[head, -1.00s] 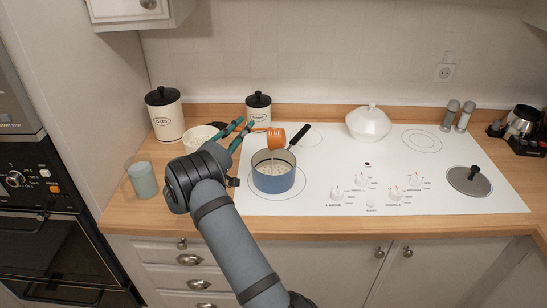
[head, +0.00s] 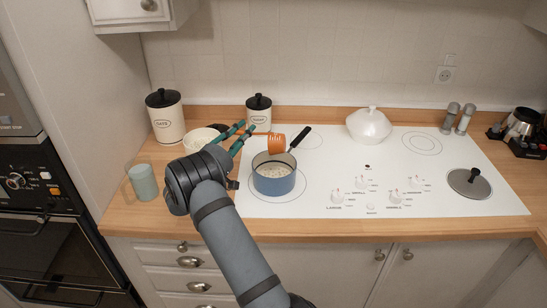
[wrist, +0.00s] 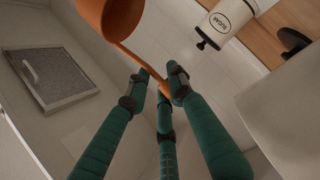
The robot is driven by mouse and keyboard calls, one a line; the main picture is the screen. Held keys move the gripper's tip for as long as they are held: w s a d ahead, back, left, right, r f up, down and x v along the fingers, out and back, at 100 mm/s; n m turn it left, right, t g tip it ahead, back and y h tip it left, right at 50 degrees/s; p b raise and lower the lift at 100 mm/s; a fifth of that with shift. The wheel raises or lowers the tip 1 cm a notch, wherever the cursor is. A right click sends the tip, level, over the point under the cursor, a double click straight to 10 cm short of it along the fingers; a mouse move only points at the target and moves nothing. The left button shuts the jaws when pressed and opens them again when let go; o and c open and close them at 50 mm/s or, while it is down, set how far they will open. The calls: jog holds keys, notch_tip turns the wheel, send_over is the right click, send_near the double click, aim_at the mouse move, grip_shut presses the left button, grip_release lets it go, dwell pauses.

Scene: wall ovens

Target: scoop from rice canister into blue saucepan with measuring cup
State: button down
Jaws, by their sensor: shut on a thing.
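My gripper (head: 246,131) is shut on the handle of the orange measuring cup (head: 277,143). The cup is tipped over above the back of the blue saucepan (head: 273,186), apart from it. An open white canister (head: 196,137), which looks like the rice canister, stands left of the saucepan, partly hidden by my gripper.
A lidded canister marked OATS (head: 165,122) and a lidded sugar canister (head: 258,112) stand at the back left. A pale green glass (head: 144,182) is at the left. A white lidded pot (head: 369,125) and a pan lid (head: 469,181) sit farther right on the cooktop.

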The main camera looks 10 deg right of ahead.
aim_at(271, 134)
jog(key=d+r+m, duration=0.1)
jog(key=r+m, duration=0.1)
jog(key=s+d+r+m+g, duration=0.1)
jog(key=d+r+m, duration=0.1)
jog(key=shift+s+d+m+y+p, duration=0.2)
jog(key=shift+d+m+y+p, duration=0.1)
jog(key=shift+y+p, duration=0.1)
jog(key=shift+s+d, duration=0.15)
jog(key=shift+w+a+m, duration=0.2)
jog(key=shift+w+m, duration=0.1)
jog(key=d+m, duration=0.1)
jog(key=s+d+m+y+b, duration=0.1)
jog(key=d, duration=0.1)
jog(key=s+d+m+g, duration=0.1)
jog(key=shift+d+r+m+y, duration=0.2)
jog(key=shift+r+m+y, duration=0.1)
jog(key=shift+r+y, duration=0.1)
jog(key=s+d+f+m+y+b, duration=0.2)
jog(key=d+m+b, duration=0.5)
jog(key=b, duration=0.4)
jog(key=s+d+y, duration=0.1)
jog(key=y, duration=0.1)
jog(key=shift+d+f+y, duration=0.15)
jog(key=shift+d+y, duration=0.15)
jog(key=shift+d, duration=0.05)
jog(key=shift+s+d, duration=0.1)
